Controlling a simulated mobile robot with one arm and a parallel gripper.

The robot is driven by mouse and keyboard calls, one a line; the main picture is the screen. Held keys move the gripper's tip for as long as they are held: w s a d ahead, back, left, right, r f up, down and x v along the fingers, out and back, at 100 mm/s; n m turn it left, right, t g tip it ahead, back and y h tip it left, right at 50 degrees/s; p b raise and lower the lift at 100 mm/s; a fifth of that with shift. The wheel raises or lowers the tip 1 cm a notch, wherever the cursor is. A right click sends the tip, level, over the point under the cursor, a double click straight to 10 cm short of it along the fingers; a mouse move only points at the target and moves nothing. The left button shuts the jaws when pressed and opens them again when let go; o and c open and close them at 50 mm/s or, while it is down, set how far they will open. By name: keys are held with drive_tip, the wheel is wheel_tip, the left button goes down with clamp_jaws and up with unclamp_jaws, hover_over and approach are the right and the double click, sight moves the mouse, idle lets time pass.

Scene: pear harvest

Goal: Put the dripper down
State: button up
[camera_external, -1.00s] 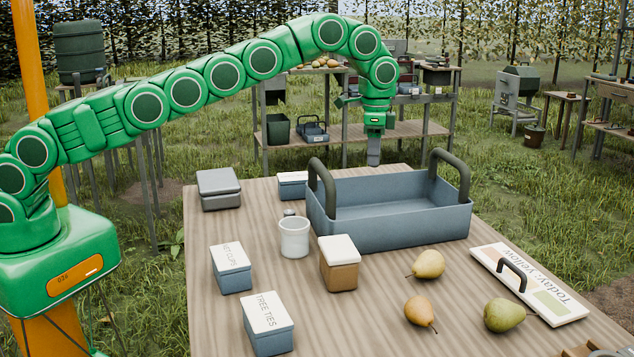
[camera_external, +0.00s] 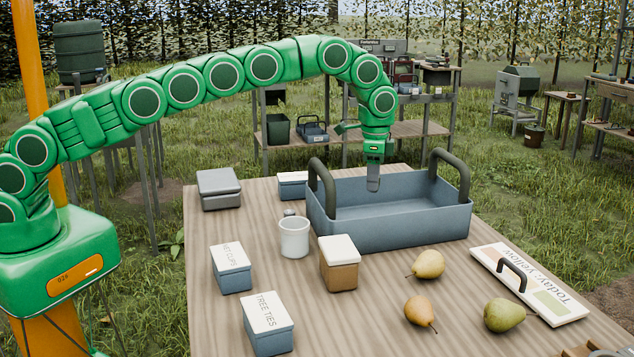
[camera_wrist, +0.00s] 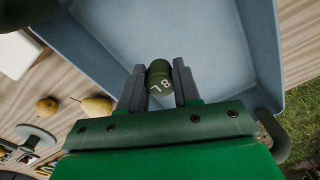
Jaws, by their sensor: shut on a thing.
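My gripper (camera_external: 373,182) points down over the blue-grey carrier tray (camera_external: 400,232) with two dark arched handles. In the wrist view my gripper (camera_wrist: 159,85) is shut on the dripper (camera_wrist: 158,79), a small dark green cylinder marked "8 L" that sits between the two grey fingers. The pale tray floor (camera_wrist: 165,30) shows beyond the dripper. In the external view the fingertips overlap the tray's back part; the dripper cannot be made out there. The exact gap between dripper and tray floor cannot be told.
A white cup (camera_external: 294,238), a brown box with white lid (camera_external: 339,268), labelled boxes (camera_external: 268,325) and a grey case (camera_external: 219,188) stand left of the tray. Pears (camera_external: 428,264) and a sign board (camera_external: 530,285) lie in front. The tray's handles rise on both sides of my gripper.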

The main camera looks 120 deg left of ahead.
drive_tip(key=shift+f, duration=5.3)
drive_tip(key=shift+f, duration=0.1)
drive_tip(key=o, duration=1)
wheel_tip(320, 180, up, 12)
drive_tip(key=shift+r, duration=0.1)
